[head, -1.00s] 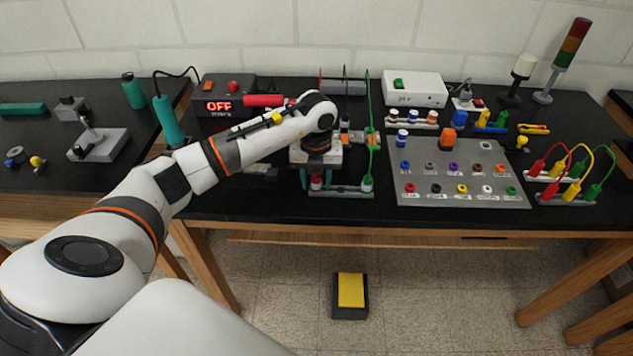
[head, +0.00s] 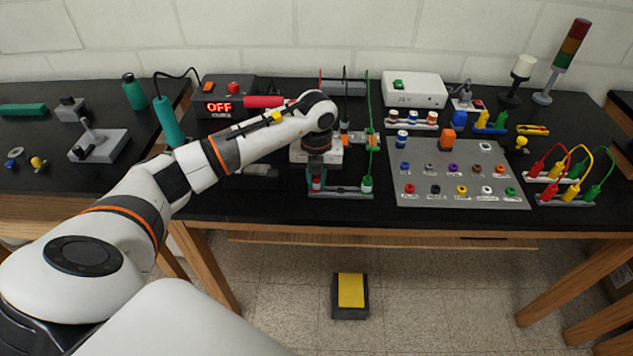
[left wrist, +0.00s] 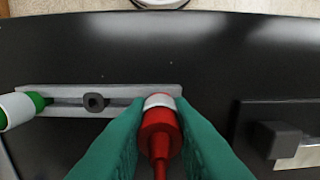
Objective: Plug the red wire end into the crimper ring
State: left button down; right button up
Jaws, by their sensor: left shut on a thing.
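The red wire end (left wrist: 160,130), a red plug with a white band, stands between the teal fingers of my left gripper (left wrist: 158,122) in the left wrist view. The fingers are shut on it from both sides. It is at or just over the end of a grey slotted holder (left wrist: 125,90); I cannot tell if it touches. In the head view the red wire end (head: 316,184) shows small below my left gripper (head: 317,181). A green wire end (head: 366,183) is at the holder's other end. My right gripper is out of view.
A dark block on a grey base (left wrist: 285,140) lies right of the gripper in the left wrist view. A black box reading OFF (head: 218,106) stands behind my arm. A grey panel with coloured sockets (head: 440,150) lies right, near colored leads (head: 570,175).

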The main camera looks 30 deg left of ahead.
aim_at(318, 177)
pick_arm(q)
jog(key=shift+r+p, duration=1.8)
jog(key=shift+r, duration=1)
jog(key=shift+s+d+m, duration=0.15)
jog(key=shift+d+m, duration=0.15)
jog(key=shift+m, duration=0.5)
jog(key=s+d+r+n, duration=0.1)
jog(key=s+d+n, duration=0.3)
jog(key=n, duration=0.6)
jog(key=s+d+r+n+b, duration=0.1)
jog(key=s+d+n, duration=0.3)
jog(key=n, duration=0.6)
jog(key=s+d+r+n, duration=0.2)
jog(key=s+d+n, duration=0.2)
jog(key=n, duration=0.7)
jog(key=s, duration=0.2)
jog(key=shift+s+d+r, duration=0.15)
jog(key=shift+s+d, duration=0.15)
jog(key=shift+d, duration=0.1)
jog(key=shift+w+d, duration=0.1)
